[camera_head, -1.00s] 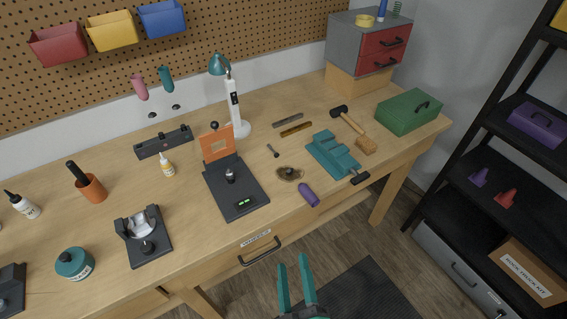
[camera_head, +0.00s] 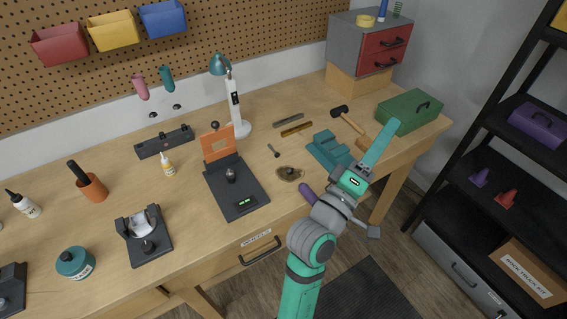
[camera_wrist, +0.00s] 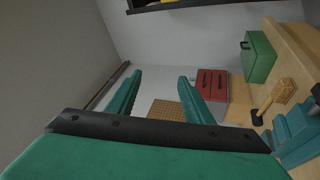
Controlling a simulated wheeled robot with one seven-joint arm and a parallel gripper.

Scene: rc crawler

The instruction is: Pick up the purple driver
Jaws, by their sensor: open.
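The purple driver (camera_head: 307,194) lies on the workbench near its front edge, left of the teal vise. My arm and wrist partly cover it in the head view, and it does not show in the wrist view. My gripper (camera_head: 380,141) is raised over the right front of the bench, up and to the right of the driver in the picture. In the wrist view my gripper (camera_wrist: 160,97) has its two teal fingers spread apart with nothing between them.
The teal vise (camera_head: 325,147) and a mallet (camera_head: 348,121) lie close to my gripper. A green toolbox (camera_head: 409,111) stands at the bench's right end. A black stand with an orange plate (camera_head: 236,190) is left of the driver. A black shelf (camera_head: 515,150) stands at right.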

